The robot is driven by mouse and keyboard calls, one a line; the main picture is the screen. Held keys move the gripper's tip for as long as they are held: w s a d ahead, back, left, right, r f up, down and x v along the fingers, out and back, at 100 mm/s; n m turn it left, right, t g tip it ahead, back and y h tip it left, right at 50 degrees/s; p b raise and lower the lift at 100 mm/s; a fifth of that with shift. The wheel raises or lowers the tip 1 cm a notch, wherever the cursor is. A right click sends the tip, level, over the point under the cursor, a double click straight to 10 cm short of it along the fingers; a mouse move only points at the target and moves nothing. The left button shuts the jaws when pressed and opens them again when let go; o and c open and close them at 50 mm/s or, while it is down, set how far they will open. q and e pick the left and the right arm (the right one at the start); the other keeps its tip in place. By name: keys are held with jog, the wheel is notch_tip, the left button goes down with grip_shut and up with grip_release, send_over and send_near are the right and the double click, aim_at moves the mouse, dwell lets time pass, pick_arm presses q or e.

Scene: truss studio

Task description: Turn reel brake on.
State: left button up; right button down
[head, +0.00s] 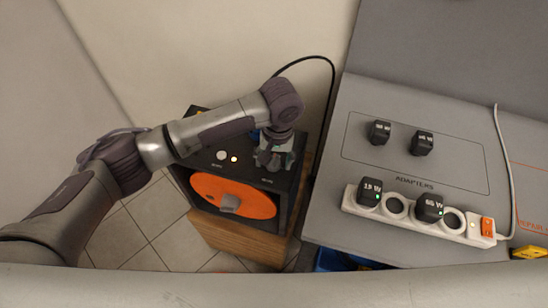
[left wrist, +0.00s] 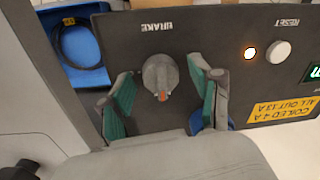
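The reel unit is a dark box (head: 290,203) with an orange reel disc (head: 205,186) on its front. Its top panel carries the brake knob (left wrist: 158,70), a round grey knob under the BRAKE label, upside down in the left wrist view. A red mark on the knob points toward the bottom of that view. My left gripper (head: 273,158) is over the panel, its green-padded fingers open on either side of the knob (left wrist: 163,80), with gaps visible. In the head view the gripper hides the knob. My right gripper is not in view.
A lit lamp (left wrist: 249,53) and a RESET button (left wrist: 278,51) sit on the same panel, beside a yellow label (left wrist: 284,108). A grey bench (head: 330,215) with adapters and a power strip (head: 408,217) stands right. A black cable (head: 333,85) runs behind the reel.

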pick_arm(q)
jog(key=c, duration=1)
jog(key=shift+r+m+p, duration=0.25)
jog(key=shift+m+p, duration=0.55)
jog(key=shift+p, duration=0.45)
jog(key=m+p, duration=0.6)
jog(key=m, duration=0.2)
jog(key=shift+f+t, duration=0.1)
jog(key=shift+t, duration=0.2)
jog(key=m+p, duration=0.1)
jog(key=m, duration=0.1)
jog(key=shift+m+h+p, duration=0.3)
jog(key=shift+m+p, duration=0.1)
jog(key=m+p, duration=0.1)
jog(key=m, duration=0.1)
jog(key=shift+a+m, duration=0.1)
jog(key=shift+m, duration=0.2)
jog(key=shift+f+m, duration=0.1)
jog(key=shift+m, duration=1.3)
